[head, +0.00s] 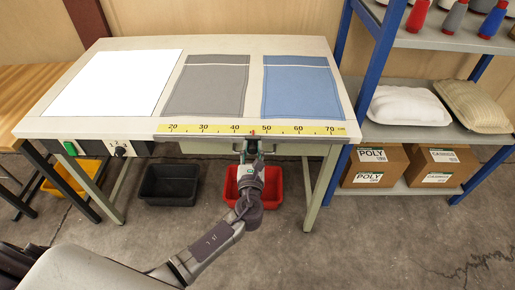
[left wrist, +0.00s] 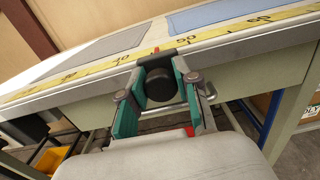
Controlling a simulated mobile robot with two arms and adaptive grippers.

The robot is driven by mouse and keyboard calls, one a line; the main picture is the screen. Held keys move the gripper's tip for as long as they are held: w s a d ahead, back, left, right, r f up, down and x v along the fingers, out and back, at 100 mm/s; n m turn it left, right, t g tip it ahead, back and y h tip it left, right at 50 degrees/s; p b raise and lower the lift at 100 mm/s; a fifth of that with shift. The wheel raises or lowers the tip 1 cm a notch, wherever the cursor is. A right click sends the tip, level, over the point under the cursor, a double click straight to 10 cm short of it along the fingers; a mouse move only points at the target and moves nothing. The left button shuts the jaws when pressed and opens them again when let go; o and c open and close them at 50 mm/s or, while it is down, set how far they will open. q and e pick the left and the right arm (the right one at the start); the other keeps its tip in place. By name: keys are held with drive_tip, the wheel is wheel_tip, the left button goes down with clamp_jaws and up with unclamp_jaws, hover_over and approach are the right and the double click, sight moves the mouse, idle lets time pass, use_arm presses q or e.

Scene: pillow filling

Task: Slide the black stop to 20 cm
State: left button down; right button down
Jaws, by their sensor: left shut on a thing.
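The black stop (left wrist: 160,86) shows in the left wrist view as a round black knob at the table's front edge, with a small red pointer (left wrist: 157,49) above it. In the head view the red pointer (head: 252,132) stands about midway between 40 and 50 on the yellow ruler (head: 190,128). The 20 mark is at the ruler's left end. My left gripper (head: 251,147) is at the front edge, its green-padded fingers (left wrist: 158,92) shut on the stop from both sides. In the head view the gripper mostly hides the stop. My right gripper is not in view.
The table (head: 110,128) holds a white panel (head: 115,82), a grey cloth (head: 207,90) and a blue cloth (head: 296,92). A green switch (head: 70,148) and a dial (head: 120,151) sit under the front edge at left. The front edge looks clear between gripper and 20 mark.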

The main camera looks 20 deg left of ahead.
use_arm(q)
drive_tip(key=s+a, duration=0.1)
drive_tip(key=a, duration=0.3)
drive_tip(key=s+a, duration=0.1)
drive_tip(key=a, duration=0.3)
drive_tip(key=s+a+p, duration=0.1)
drive_tip(key=a, duration=0.3)
drive_tip(key=shift+s+a, duration=0.1)
drive_tip(key=shift+s, duration=0.2)
drive_tip(key=s+a+b, duration=0.1)
drive_tip(key=a, duration=0.3)
drive_tip(key=s+a, duration=0.1)
drive_tip(key=a, duration=0.3)
drive_tip(key=s+a+b, duration=0.1)
drive_tip(key=a, duration=0.3)
drive_tip(key=shift+s+a+b, duration=0.3)
drive_tip(key=shift+a, duration=0.25)
drive_tip(key=c, duration=1.1)
unclamp_jaws()
drive_tip(key=shift+r, duration=0.1)
drive_tip(key=shift+o, duration=1.3)
drive_tip(key=shift+s+a, duration=0.1)
drive_tip(key=shift+a, duration=0.05)
